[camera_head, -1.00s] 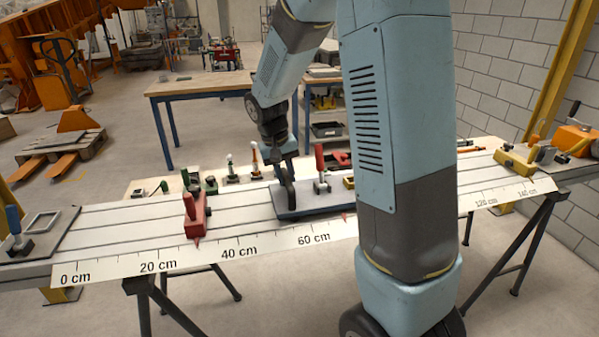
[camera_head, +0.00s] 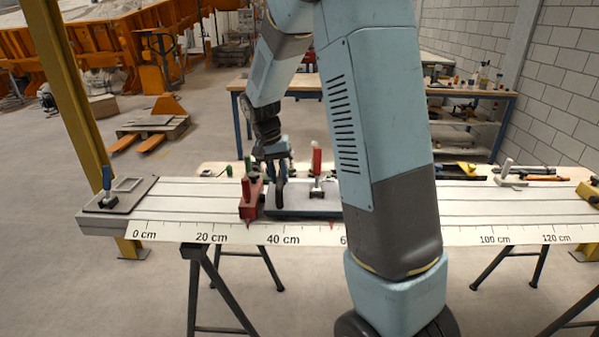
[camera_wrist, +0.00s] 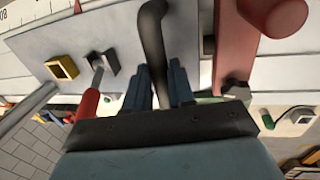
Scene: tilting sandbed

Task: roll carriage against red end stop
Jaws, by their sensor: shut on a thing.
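The carriage (camera_head: 305,213) is a grey plate on the grooved white bench. It bears an upright black handle (camera_head: 280,193) and a red-handled clamp (camera_head: 316,172). The red end stop (camera_head: 250,200) stands near the 30 cm mark, at the carriage's left end. In the wrist view, the stop (camera_wrist: 262,60) lies just right of the carriage plate (camera_wrist: 105,45). I cannot tell whether they touch. My arm hides the carriage's right end.
A scale strip (camera_head: 190,232) runs along the bench's front edge. A dark plate with a blue-handled clamp (camera_head: 107,185) sits at the bench's left end. Loose tools (camera_head: 510,175) lie behind the track at right. A yellow post (camera_head: 75,90) stands behind the left end.

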